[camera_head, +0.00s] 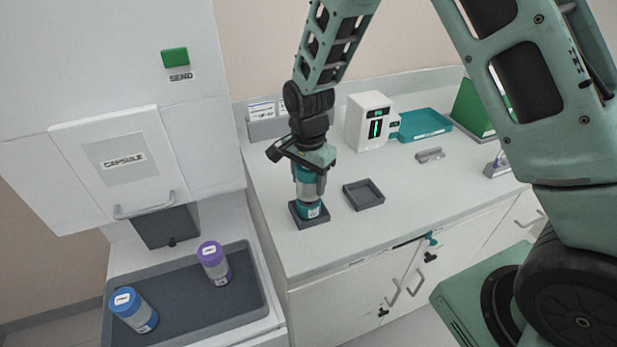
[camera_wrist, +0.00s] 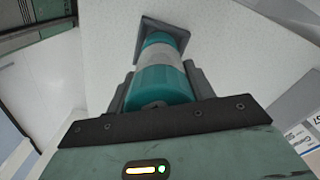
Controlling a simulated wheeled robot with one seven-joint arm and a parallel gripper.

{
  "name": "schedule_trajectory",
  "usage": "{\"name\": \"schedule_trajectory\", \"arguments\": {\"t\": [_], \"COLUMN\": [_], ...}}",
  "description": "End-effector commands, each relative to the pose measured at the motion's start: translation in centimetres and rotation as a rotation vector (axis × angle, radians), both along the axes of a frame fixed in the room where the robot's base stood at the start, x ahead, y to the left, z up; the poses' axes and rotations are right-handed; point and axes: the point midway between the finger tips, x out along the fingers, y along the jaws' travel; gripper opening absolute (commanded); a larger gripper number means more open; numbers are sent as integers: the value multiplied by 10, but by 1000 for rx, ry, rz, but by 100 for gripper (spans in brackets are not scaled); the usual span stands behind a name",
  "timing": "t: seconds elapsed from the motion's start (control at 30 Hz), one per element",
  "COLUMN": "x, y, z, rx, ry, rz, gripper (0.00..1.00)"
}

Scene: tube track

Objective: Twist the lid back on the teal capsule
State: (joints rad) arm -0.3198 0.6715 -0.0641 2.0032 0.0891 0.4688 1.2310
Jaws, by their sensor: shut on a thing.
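The teal capsule (camera_head: 309,192) stands upright in a dark square holder (camera_head: 317,221) on the counter's left part. It has a clear middle and teal ends. My gripper (camera_head: 310,175) points straight down over it, with its fingers on either side of the teal lid. In the wrist view the teal lid (camera_wrist: 160,88) sits at the capsule's top between the two fingers (camera_wrist: 160,92), and the dark holder (camera_wrist: 176,32) shows beyond. My gripper is shut on the lid. The lid and the capsule body are in line; I cannot tell whether the thread is engaged.
An empty dark tray (camera_head: 363,195) lies right of the holder. A white device (camera_head: 369,121) and a teal tray (camera_head: 424,125) stand at the back. A blue capsule (camera_head: 134,310) and a purple capsule (camera_head: 213,262) rest on the grey station tray (camera_head: 183,325) at left.

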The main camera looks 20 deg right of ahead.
Motion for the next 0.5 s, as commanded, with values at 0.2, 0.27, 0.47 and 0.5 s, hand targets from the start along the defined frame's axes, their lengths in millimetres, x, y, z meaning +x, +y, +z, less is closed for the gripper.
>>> {"name": "schedule_trajectory", "arguments": {"t": [0.2, 0.27, 0.47, 0.5], "x": [0, 0, 0, 0], "y": [0, 0, 0, 0], "z": [-7, -9, -12, -11], "rx": [0, 0, 0, 0], "ry": [0, 0, 0, 0], "rz": [0, 0, 0, 0], "gripper": [26, 26, 26, 26]}}
